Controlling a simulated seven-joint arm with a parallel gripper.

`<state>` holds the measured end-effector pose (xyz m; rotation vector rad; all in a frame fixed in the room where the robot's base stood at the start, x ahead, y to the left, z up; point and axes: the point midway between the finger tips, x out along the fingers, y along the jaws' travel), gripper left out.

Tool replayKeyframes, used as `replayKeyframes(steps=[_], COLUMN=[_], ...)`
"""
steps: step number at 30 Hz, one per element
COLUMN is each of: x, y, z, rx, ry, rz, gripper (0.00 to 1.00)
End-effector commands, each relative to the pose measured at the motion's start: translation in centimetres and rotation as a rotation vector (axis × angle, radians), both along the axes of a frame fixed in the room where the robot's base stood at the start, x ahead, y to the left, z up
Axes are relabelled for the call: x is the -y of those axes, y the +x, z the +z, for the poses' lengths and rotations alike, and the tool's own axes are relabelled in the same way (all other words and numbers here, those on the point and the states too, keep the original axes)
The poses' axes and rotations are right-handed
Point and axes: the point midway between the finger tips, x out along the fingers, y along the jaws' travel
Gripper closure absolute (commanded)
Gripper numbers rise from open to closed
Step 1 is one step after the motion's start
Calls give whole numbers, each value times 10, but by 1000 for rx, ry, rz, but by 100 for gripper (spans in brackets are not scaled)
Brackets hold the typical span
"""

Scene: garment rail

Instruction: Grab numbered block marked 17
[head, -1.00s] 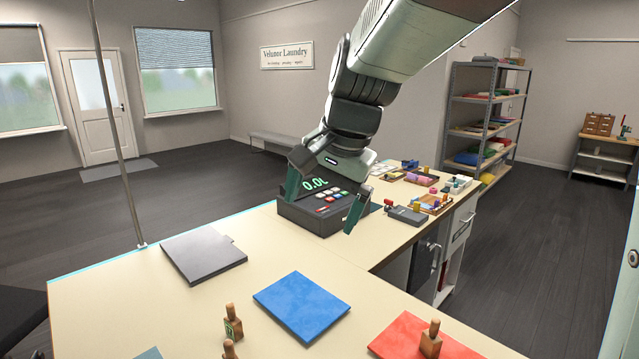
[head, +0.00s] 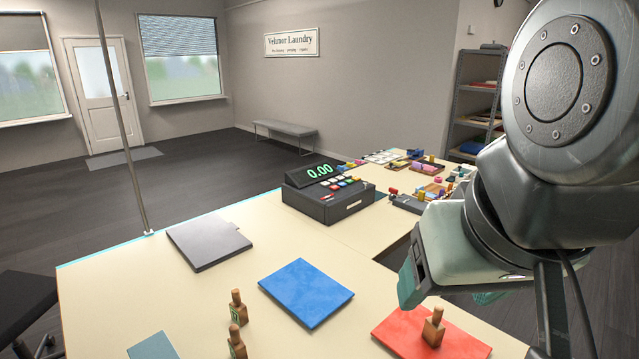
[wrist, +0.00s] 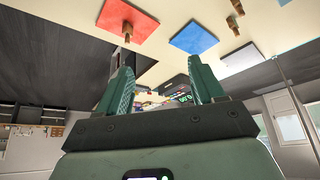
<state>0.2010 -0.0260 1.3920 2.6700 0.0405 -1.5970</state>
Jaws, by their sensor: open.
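Three wooden blocks with knob handles stand on the counter in the head view. One block (head: 238,309) bears a green-edged label, a second block (head: 236,344) is just in front of it, and a third block (head: 433,328) stands on the red mat. I cannot read any number, so I cannot tell which is 17. My gripper (head: 448,290) is at the right, above and beyond the red mat, partly hidden by my wrist. In the wrist view its two green fingers (wrist: 164,72) are apart with nothing between them; the third block (wrist: 127,32) shows beyond the left finger.
The counter holds a red mat (head: 395,327), a blue mat (head: 306,291), a grey folder (head: 208,243) and a teal mat (head: 153,347). A cash register (head: 328,192) stands at the back, with small coloured items to its right. A thin pole (head: 124,130) rises at the left.

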Motion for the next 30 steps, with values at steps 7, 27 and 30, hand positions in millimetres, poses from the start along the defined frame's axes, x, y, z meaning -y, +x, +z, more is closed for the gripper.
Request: replayKeyframes(steps=[7, 27, 30], x=[0, -143, -173], y=[0, 104, 126], z=[0, -64, -81], rx=[0, -510, -611], ry=[1, 518, 650], rz=[0, -10, -37], gripper=[40, 40, 40])
